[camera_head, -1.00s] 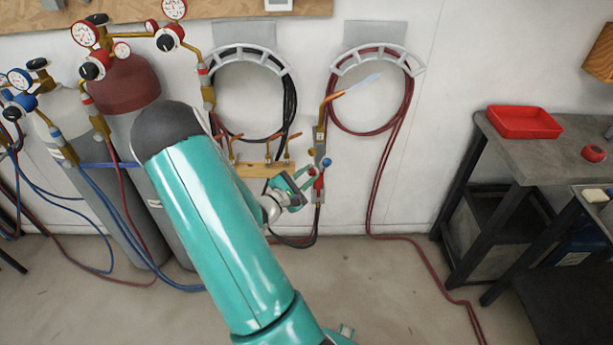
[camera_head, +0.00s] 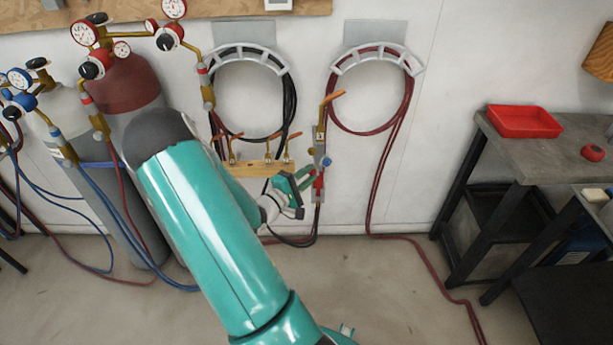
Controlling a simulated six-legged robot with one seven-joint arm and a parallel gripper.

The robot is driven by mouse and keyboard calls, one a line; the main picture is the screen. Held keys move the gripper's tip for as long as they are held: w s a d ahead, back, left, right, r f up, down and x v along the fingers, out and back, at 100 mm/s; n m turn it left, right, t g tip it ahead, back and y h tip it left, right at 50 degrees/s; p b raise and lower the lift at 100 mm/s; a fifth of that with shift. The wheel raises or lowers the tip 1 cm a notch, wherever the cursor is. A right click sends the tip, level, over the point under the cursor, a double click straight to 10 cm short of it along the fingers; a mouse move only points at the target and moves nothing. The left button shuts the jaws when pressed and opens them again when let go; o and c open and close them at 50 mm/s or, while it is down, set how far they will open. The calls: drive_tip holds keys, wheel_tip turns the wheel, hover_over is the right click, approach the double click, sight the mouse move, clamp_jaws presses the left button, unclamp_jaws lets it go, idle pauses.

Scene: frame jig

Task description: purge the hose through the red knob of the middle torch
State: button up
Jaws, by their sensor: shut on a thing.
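A torch (camera_head: 320,142) hangs upright on the wall below the right hose holder, with a bent copper tip (camera_head: 333,97). It has a blue knob (camera_head: 326,162) on its right side and a red knob (camera_head: 319,181) lower down. It is the only torch with coloured knobs that I make out. My gripper (camera_head: 311,182) reaches in from the left and is shut on the red knob, its fingers partly covering it. No plume shows at the copper tip. A dark hose (camera_head: 317,218) runs down from the torch's lower end.
A wooden rack (camera_head: 258,169) with small copper-tipped nozzles is just left of the torch. Coiled dark hose (camera_head: 290,110) and red hose (camera_head: 408,95) hang above. Gas cylinders (camera_head: 128,85) stand at left. A workbench (camera_head: 570,150) with a red tray (camera_head: 524,122) is at right.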

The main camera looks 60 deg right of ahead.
drive_tip(key=o, duration=1)
drive_tip(key=v, duration=1.3)
drive_tip(key=shift+w+a, duration=0.1)
drive_tip(key=shift+a, duration=0.3)
drive_tip(key=shift+r, duration=0.1)
